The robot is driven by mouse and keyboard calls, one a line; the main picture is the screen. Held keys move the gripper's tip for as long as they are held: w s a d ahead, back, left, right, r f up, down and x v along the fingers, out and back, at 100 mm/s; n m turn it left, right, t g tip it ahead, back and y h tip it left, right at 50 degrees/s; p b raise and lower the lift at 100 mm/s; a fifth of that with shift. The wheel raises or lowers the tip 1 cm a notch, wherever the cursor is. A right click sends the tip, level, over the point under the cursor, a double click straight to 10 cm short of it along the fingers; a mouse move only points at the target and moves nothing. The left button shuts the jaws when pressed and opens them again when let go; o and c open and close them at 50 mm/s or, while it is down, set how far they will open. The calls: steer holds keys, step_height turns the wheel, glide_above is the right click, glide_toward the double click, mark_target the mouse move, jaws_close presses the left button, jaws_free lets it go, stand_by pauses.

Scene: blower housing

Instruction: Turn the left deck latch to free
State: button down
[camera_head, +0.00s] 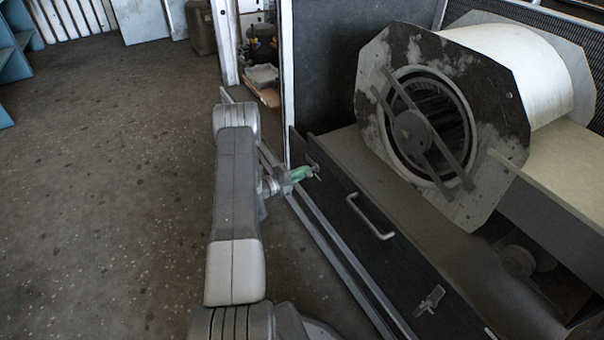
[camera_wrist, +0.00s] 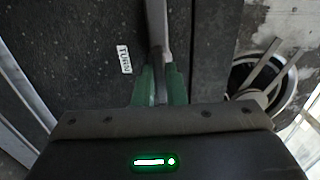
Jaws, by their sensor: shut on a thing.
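The left deck latch shows in the wrist view as a grey lever (camera_wrist: 157,30) rising from between the green fingers. My gripper (camera_wrist: 159,85) is shut on this lever. In the head view my gripper (camera_head: 303,174) is at the far left end of the dark deck panel (camera_head: 345,222) and hides most of the left latch. A white label reading TURN (camera_wrist: 124,60) is on the dark surface just left of the lever. A second latch (camera_head: 430,300), a small grey lever, is at the near right end of the panel.
A grey bar handle (camera_head: 370,217) sticks out of the panel between the latches. The blower housing (camera_head: 490,130), with a stained plate and white drum, stands behind the panel. A cream board (camera_head: 560,180) lies at right. The floor (camera_head: 110,200) at left is clear.

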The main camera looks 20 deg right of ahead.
stand_by(0.3)
steer(key=c, duration=1.5)
jaws_free()
steer(key=a+p, duration=0.1)
steer(key=a, duration=0.3)
steer(key=a+p, duration=0.1)
steer(key=a, duration=0.4)
steer(key=s+a, duration=0.1)
steer(key=a, duration=0.3)
steer(key=shift+a+p, duration=0.4)
steer(key=shift+d, duration=0.15)
steer(key=d+b, duration=0.1)
steer(key=d, duration=0.3)
steer(key=d+b, duration=0.1)
steer(key=d, duration=0.4)
steer(key=w+d, duration=0.1)
steer(key=d, duration=0.3)
steer(key=shift+d+b, duration=0.25)
steer(key=shift+b, duration=0.15)
